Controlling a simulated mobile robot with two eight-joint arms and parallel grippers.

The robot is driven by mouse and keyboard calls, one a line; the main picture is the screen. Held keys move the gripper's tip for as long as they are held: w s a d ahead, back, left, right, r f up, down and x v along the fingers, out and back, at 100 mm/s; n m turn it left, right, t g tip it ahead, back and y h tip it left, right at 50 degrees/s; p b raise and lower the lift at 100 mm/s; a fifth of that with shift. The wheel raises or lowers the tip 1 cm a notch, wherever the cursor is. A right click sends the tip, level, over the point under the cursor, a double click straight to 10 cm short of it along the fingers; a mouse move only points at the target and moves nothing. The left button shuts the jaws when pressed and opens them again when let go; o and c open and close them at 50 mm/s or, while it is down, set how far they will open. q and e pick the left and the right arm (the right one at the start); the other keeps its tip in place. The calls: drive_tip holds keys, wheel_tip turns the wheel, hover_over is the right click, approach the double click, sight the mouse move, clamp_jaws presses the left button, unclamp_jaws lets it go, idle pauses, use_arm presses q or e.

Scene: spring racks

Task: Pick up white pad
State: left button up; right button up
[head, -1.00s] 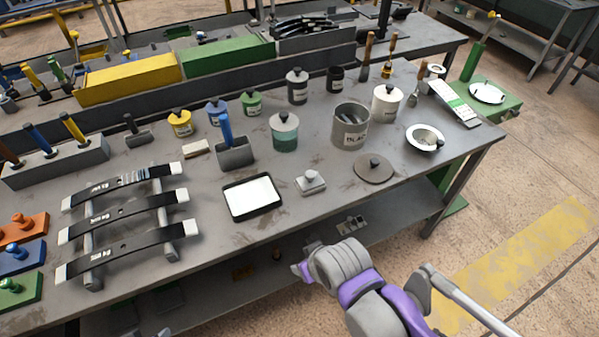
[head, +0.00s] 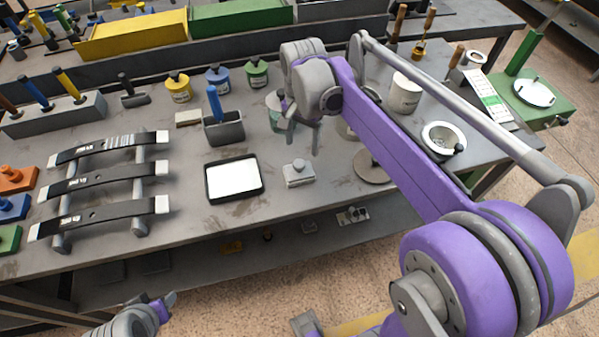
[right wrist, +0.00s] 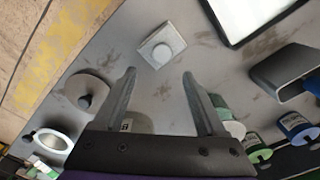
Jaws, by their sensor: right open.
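A small pale pad with a round knob on top (head: 298,173) sits on the grey bench, right of a black tray (head: 207,182) that holds a flat white sheet (head: 234,178). I take the knobbed pad as the white pad. In the right wrist view this pad (right wrist: 160,46) lies just beyond the fingertips. My right gripper (head: 302,126) is above the bench behind the pad, apart from it. In the right wrist view its fingers (right wrist: 158,73) are spread and empty. My left gripper (head: 166,302) shows at the bottom left, off the bench's front; its jaws are unclear.
A grey round lid (head: 371,167) lies right of the pad, near a white bowl (head: 444,138). A grey box with a blue handle (head: 224,128) and a teal-grey jar (head: 279,116) stand behind. A rack with black springs (head: 105,185) is at left.

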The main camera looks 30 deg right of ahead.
sight(299, 163)
drive_tip(key=f, duration=0.5)
drive_tip(key=a+f, duration=0.1)
drive_tip(key=f, duration=0.2)
drive_tip(key=shift+s+f, duration=0.1)
clamp_jaws()
